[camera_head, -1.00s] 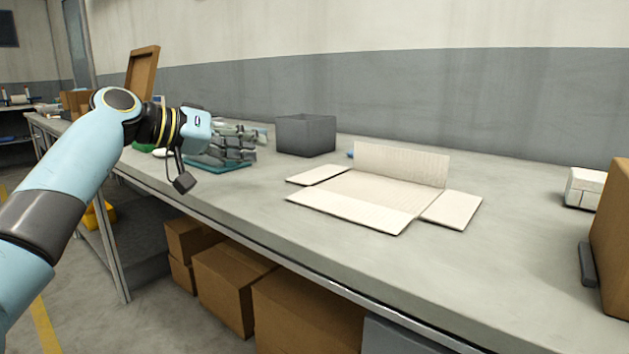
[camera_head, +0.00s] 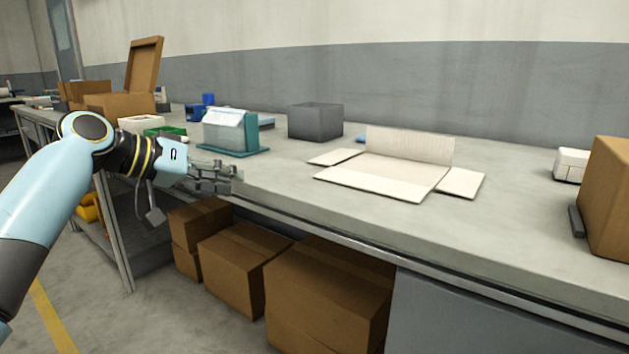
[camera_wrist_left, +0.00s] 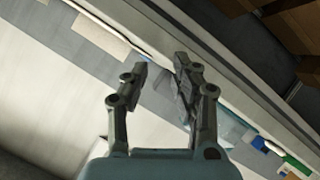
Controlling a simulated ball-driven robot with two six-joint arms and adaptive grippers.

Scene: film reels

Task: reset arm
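My left arm comes in from the left in the head view. Its gripper (camera_head: 236,178) points right, near the front edge of the workbench (camera_head: 290,200). In the left wrist view the two fingers of the left gripper (camera_wrist_left: 160,70) stand apart with nothing held between them. My right gripper does not show in either view.
A flattened white carton (camera_head: 390,172) lies mid-bench, with a grey box (camera_head: 316,122) behind it. A teal holder with clear bags (camera_head: 232,133) stands just behind my left gripper. Brown boxes (camera_head: 330,290) sit below the bench. A brown carton (camera_head: 612,200) stands at right.

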